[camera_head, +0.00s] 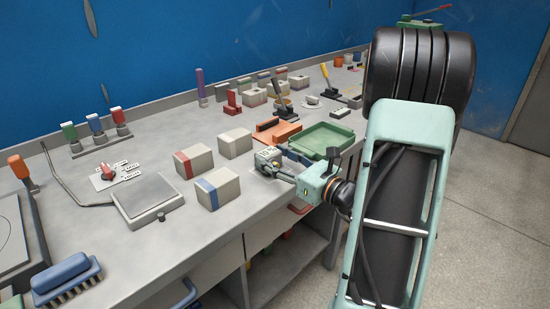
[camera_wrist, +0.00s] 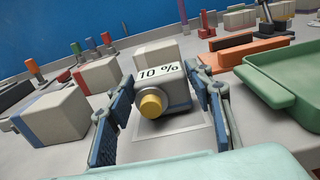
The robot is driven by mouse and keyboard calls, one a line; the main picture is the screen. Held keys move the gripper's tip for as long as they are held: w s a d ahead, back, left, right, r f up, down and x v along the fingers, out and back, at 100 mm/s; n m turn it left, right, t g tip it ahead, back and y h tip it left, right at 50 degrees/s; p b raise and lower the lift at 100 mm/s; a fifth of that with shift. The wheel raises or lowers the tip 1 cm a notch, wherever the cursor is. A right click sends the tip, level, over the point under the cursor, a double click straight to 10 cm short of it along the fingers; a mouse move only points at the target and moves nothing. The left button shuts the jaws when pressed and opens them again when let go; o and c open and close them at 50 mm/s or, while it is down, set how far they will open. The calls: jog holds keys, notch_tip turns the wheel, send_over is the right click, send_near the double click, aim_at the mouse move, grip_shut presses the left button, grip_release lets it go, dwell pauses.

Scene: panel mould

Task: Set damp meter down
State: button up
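The damp meter (camera_wrist: 158,88) is a small grey box with a yellow round knob on its near face and a white display reading "10 %". In the head view, the damp meter (camera_head: 267,155) shows small at the tip of my gripper (camera_head: 281,167), low over the front part of the bench, left of the green tray (camera_head: 325,141).
A red-banded block (camera_head: 194,161), a blue-banded block (camera_head: 218,188) and a plain block (camera_head: 235,143) stand to the left. An orange-and-dark tool (camera_head: 276,132) lies behind. A flat scale-like plate (camera_head: 148,199) and a blue brush (camera_head: 67,278) are farther left. The bench front edge is close.

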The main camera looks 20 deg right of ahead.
jog(key=shift+o, duration=1.4)
jog(key=shift+r, duration=0.1)
jog(key=shift+s+d+r, duration=0.1)
jog(key=shift+s+r, duration=0.05)
jog(key=p+v, duration=0.1)
jog(key=v, duration=1)
jog(key=shift+s, duration=0.35)
